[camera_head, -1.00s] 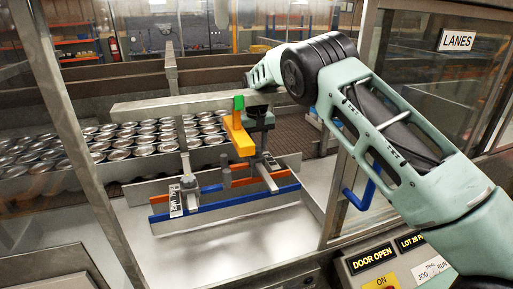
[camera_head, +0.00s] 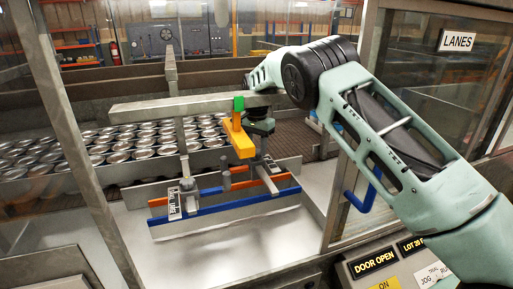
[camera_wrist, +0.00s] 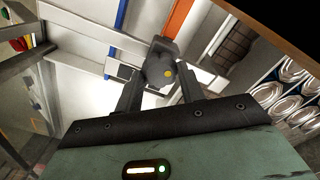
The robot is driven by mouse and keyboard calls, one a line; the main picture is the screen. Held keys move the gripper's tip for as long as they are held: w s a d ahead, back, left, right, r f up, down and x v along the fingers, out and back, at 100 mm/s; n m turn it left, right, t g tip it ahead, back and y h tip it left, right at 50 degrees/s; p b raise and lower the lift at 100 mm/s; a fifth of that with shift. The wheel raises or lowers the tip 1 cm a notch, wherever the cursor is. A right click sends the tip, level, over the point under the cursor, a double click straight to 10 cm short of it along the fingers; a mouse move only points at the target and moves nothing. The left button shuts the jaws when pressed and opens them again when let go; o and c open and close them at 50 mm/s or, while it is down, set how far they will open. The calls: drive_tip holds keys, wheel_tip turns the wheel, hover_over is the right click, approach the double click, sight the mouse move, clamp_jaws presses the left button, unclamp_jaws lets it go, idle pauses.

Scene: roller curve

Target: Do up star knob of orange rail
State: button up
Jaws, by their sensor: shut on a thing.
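The orange rail (camera_head: 284,181) runs behind the blue rail (camera_head: 240,200), partly hidden by brackets. It also shows in the wrist view (camera_wrist: 179,18). The star knob (camera_wrist: 158,70) is a dark grey knob with a small yellow dot, on a bracket by the orange rail. My gripper (camera_wrist: 159,88) has its two dark fingers on either side of the knob, shut on it. In the head view my gripper (camera_head: 262,155) points down over the right bracket, and the knob is not clearly seen there.
A left bracket (camera_head: 187,190) holds the rails. Many cans (camera_head: 110,150) stand behind. The door post (camera_head: 350,130) is near my arm.

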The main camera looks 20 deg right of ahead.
sight(256, 150)
drive_tip(key=m, duration=0.3)
drive_tip(key=shift+w+r+m, duration=0.15)
drive_tip(key=shift+r+m, duration=0.15)
drive_tip(key=shift+r, duration=0.1)
drive_tip(key=shift+m, duration=1.9)
drive_tip(key=o, duration=1)
drive_tip(key=shift+c, duration=0.2)
drive_tip(key=shift+f, duration=0.2)
drive_tip(key=shift+r, duration=0.1)
wheel_tip(256, 150, up, 17)
drive_tip(key=b, duration=0.2)
